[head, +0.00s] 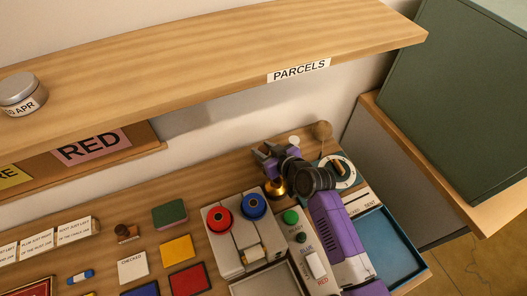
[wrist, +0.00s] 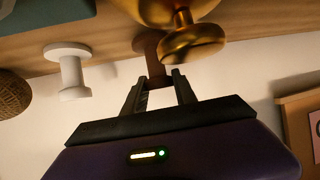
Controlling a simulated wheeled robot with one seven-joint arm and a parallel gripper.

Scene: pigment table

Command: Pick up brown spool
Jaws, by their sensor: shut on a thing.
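The brown spool (wrist: 152,48) shows in the wrist view, its narrow stem between the fingertips of my gripper (wrist: 158,80). My gripper is shut on it. In the head view my gripper (head: 264,154) is at the back of the table, and I cannot make out the brown spool there. A white spool (wrist: 68,72) stands to the side in the wrist view; it also shows behind my gripper in the head view (head: 295,141).
A brass bell (head: 276,188) is very close to my gripper. A twine ball (head: 322,130) and a round dial (head: 343,168) are to the right. The PARCELS shelf (head: 220,55) overhangs the back.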

